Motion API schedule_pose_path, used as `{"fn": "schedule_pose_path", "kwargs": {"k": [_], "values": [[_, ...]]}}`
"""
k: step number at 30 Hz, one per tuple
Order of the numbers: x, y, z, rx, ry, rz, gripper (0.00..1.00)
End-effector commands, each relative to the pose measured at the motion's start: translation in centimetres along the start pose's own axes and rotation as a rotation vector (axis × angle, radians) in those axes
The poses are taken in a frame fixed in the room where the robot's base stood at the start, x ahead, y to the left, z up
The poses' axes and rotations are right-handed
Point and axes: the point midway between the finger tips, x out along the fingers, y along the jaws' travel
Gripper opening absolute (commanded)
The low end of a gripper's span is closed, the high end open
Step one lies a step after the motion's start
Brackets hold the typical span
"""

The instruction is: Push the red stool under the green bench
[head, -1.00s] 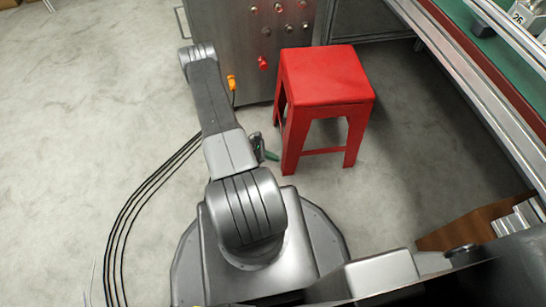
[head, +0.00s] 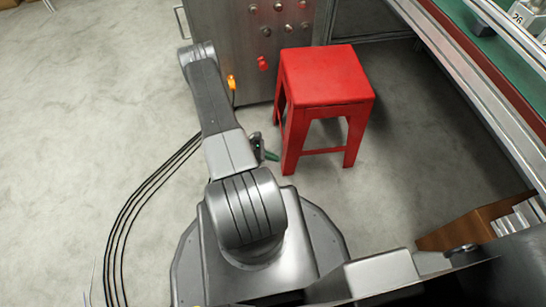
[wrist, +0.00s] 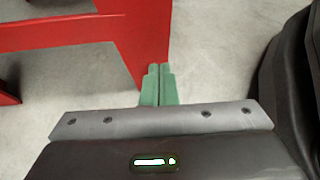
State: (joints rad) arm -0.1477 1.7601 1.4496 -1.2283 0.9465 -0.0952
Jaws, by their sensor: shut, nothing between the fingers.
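The red stool (head: 326,76) stands upright on the floor in the head view, between the metal cabinet and the green-topped bench (head: 507,60) at the right. In the wrist view, a red leg (wrist: 138,40) and a crossbar of the stool fill the upper left. My gripper (wrist: 160,72) has green fingers, shut together and empty, with their tips close beside the lower part of that leg. I cannot tell whether they touch it. In the head view my gripper (head: 270,156) shows just left of the stool's near leg, partly hidden by my arm.
A steel cabinet (head: 230,35) with knobs and buttons stands behind the stool. A brown box (head: 465,225) with metal parts sits at the lower right. Black cables (head: 140,195) lie on the floor at left. The floor right of the stool, towards the bench, is clear.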

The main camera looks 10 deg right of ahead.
Motion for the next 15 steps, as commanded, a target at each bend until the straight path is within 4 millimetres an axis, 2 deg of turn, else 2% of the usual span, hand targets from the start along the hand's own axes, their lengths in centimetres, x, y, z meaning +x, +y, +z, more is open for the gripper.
{"fn": "schedule_pose_path", "kwargs": {"k": [8,15], "values": [[0.1,0.0,0.1,0.0,0.0,0.0,0.0],[1.3,0.3,0.9,0.002,0.0,-0.002,0.0]]}}
